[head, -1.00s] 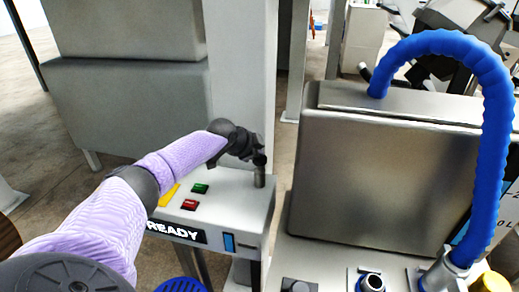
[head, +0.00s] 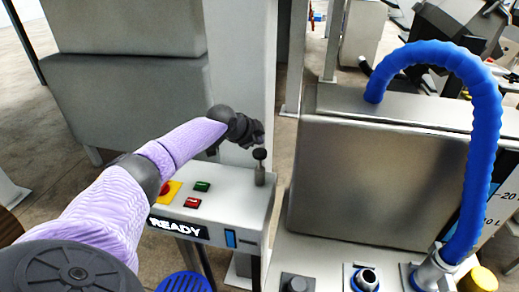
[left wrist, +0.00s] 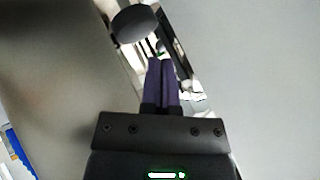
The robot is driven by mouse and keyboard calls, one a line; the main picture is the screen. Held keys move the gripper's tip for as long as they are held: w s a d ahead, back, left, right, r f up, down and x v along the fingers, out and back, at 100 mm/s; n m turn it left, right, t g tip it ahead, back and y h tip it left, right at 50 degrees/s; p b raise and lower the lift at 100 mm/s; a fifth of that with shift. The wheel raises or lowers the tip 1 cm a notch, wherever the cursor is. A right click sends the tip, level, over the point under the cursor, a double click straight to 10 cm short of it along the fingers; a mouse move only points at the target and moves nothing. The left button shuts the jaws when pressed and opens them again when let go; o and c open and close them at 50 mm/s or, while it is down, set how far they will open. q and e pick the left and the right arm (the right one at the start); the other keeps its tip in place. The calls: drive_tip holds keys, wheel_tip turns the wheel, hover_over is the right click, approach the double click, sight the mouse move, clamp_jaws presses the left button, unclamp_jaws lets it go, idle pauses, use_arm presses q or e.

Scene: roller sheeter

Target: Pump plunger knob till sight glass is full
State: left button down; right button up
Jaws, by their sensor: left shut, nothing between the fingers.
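The plunger knob (head: 260,154) is a black round cap on a thin rod, standing up out of a short metal cylinder (head: 260,177) at the right end of the white control box. My left gripper (head: 258,138) is shut and empty, just above the knob; a small gap seems to lie between them. In the left wrist view a dark rounded knob (left wrist: 135,23) shows just beyond the shut fingers (left wrist: 161,64). The sight glass (head: 230,239) is a small upright blue window on the box's front; its exact level is too small to read. My right gripper is out of view.
The box top carries a red button on yellow (head: 169,188), a green button (head: 202,187) and a red button (head: 192,203). A "READY" display (head: 178,229) is on its front. A grey post (head: 238,65) stands behind. A steel tank (head: 375,190) with a blue hose (head: 486,130) stands to the right.

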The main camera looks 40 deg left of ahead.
sight(257, 153)
use_arm(q)
wheel_tip(257, 153, up, 4)
drive_tip(key=p, duration=0.3)
drive_tip(key=shift+r, duration=0.15)
